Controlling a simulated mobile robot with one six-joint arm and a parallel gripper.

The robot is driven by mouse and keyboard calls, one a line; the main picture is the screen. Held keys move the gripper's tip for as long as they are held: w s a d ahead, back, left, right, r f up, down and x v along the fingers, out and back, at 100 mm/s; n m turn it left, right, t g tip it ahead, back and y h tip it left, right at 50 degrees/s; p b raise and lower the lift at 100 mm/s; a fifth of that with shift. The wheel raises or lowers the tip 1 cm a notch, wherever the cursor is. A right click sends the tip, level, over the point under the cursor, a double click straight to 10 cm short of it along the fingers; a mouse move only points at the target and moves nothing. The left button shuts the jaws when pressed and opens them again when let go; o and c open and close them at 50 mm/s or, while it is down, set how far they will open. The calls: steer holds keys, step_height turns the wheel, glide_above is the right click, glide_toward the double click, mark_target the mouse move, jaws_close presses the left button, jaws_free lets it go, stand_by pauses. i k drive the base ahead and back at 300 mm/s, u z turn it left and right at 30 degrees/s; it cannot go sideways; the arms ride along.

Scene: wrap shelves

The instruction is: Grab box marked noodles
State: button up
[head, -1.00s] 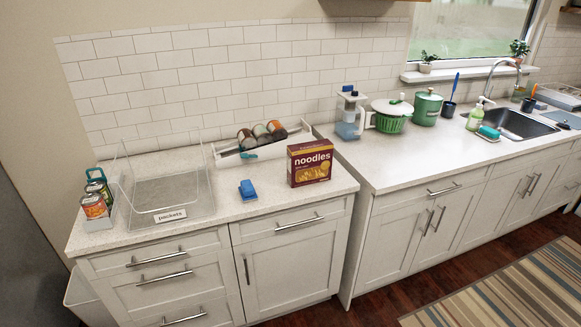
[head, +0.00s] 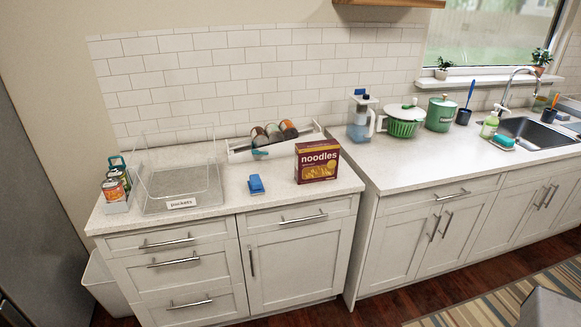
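The dark red box marked noodles (head: 317,162) stands upright on the left counter, near its right end, with its label facing me. Nothing touches it that I can see. My gripper is not visible in the head view.
A blue object (head: 256,185) lies left of the box. Behind is a white rack (head: 240,151) with several cans. A clear bin labelled packets (head: 180,203) and a small can holder (head: 117,206) stand further left. A pitcher (head: 360,118) and green pots stand right. Counter around the box is mostly clear.

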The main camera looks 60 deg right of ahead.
mark_target(315, 161)
steer(key=z, duration=0.85)
steer(key=k, duration=0.15)
steer(key=u, duration=2.25)
steer(key=k, duration=1.35)
steer(key=z, duration=1.05)
